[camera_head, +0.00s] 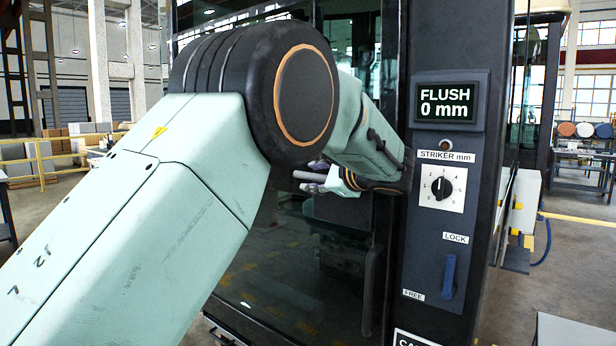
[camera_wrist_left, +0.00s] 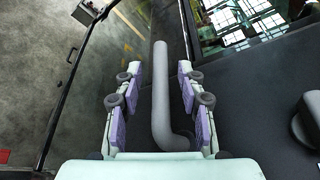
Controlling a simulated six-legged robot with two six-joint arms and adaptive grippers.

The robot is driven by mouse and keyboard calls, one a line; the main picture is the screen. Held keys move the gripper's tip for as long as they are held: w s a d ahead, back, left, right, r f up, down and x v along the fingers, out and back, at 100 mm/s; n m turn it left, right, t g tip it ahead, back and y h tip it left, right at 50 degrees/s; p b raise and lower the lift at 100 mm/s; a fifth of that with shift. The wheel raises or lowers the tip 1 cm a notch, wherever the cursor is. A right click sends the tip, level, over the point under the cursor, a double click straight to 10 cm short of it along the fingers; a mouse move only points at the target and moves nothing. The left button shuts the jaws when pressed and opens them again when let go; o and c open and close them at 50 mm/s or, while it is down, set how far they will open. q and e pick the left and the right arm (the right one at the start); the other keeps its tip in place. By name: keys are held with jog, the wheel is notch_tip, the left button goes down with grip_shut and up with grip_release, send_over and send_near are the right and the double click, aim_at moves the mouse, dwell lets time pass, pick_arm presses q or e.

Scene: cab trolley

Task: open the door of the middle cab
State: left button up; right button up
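The cab door (camera_head: 290,270) is a dark glass panel in a black frame, beside the dark control pillar (camera_head: 425,200). It looks closed; the pillar's display (camera_head: 446,103) reads FLUSH 0 mm. My left gripper (camera_head: 322,178) is at the door, partly hidden behind my own arm. In the left wrist view, the left gripper (camera_wrist_left: 160,105) is open, with purple-padded fingers on both sides of a grey tubular door handle (camera_wrist_left: 160,85). Gaps show between the handle and both pads. My right gripper is not in view.
The pillar carries a STRIKER mm knob (camera_head: 442,188) and a blue lever (camera_head: 449,275), which stands upright below the LOCK label, with FREE at its lower left. Stacked boxes (camera_head: 75,140) stand far left. Tables (camera_head: 583,165) stand far right.

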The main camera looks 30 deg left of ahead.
pick_arm(q)
jog(key=shift+x, duration=0.85)
jog(key=shift+a, duration=0.35)
jog(key=shift+w, duration=0.15)
jog(key=shift+c, duration=1.1)
grip_shut()
